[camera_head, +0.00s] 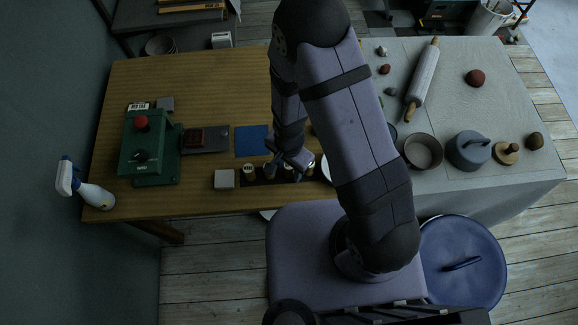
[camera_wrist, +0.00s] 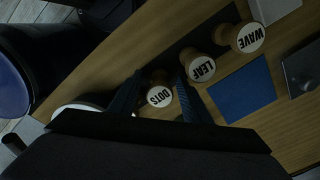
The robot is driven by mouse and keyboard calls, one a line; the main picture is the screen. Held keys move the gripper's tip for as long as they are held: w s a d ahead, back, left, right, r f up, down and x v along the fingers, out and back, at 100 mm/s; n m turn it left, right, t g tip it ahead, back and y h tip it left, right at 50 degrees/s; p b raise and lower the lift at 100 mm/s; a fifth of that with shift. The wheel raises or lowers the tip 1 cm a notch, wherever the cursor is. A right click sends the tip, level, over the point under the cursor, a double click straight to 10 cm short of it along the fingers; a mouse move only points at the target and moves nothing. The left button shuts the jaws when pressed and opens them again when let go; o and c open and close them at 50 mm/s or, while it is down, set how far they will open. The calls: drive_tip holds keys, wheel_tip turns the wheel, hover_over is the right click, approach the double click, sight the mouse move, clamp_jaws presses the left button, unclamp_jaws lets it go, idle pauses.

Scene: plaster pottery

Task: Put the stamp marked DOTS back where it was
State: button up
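The DOTS stamp (camera_wrist: 158,97), wooden with a round white label on top, is in the wrist view between the two fingers of my gripper (camera_wrist: 158,80). The fingers are apart, with what looks like a narrow gap on each side of it. In the head view my gripper (camera_head: 290,162) is low over a row of stamps on a dark strip (camera_head: 262,181) near the table's front edge. The LEAF stamp (camera_wrist: 203,69) and the WAVE stamp (camera_wrist: 250,38) stand in line beside DOTS. The base of DOTS is hidden from me.
A blue square (camera_head: 251,140) lies behind the stamps, a pale block (camera_head: 224,179) left of them. A green machine (camera_head: 150,150) and a spray bottle (camera_head: 90,190) stand at the left. A pot (camera_head: 422,151) and a rolling pin (camera_head: 424,77) are at the right.

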drive_tip(key=shift+r+b, duration=0.45)
drive_tip(key=shift+r, duration=5.7)
drive_tip(key=shift+d+r, duration=0.1)
drive_tip(key=s+d+r+n, duration=0.5)
drive_tip(key=d+r+n, duration=0.2)
drive_tip(key=d+n, duration=0.2)
drive_tip(key=shift+d+r, duration=0.35)
drive_tip(key=shift+d, duration=0.7)
